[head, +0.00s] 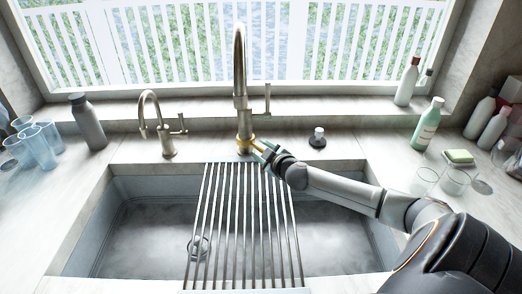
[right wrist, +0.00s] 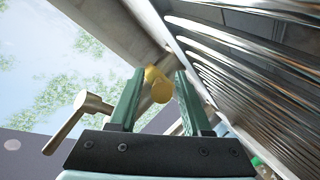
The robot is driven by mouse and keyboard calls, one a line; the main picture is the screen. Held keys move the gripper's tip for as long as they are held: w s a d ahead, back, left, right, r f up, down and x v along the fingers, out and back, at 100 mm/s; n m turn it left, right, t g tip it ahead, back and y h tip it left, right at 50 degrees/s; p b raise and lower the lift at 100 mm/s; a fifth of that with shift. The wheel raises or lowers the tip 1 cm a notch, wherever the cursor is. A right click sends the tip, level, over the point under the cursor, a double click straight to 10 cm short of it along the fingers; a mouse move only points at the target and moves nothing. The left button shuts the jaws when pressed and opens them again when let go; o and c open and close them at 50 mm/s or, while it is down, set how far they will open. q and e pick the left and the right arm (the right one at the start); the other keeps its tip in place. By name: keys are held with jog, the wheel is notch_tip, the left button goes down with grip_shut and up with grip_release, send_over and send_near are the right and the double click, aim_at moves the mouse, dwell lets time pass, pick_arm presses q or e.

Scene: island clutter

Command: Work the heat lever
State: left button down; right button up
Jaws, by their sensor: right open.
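A tall metal faucet (head: 240,90) stands behind the sink, with a metal side handle (head: 267,100) on its right. A yellow lever piece (head: 245,142) sits low on the faucet, and I take it for the heat lever. My right gripper (head: 260,150) is open at the faucet's base, just right of the yellow piece. In the right wrist view the rounded yellow end (right wrist: 158,88) shows between the two green fingers, with gaps beside it; I cannot tell whether either finger touches it. The metal handle also shows left of the fingers (right wrist: 90,104). My left gripper is out of view.
A slatted metal rack (head: 235,225) spans the sink (head: 140,240) just below my right gripper. A smaller faucet (head: 150,110) stands left, and a dark-based white-topped knob (head: 318,139) right. Blue glasses (head: 38,145) and a grey bottle (head: 88,122) stand left; a green bottle (head: 427,125) stands right.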

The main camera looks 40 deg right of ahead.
grip_shut()
dwell(1.3)
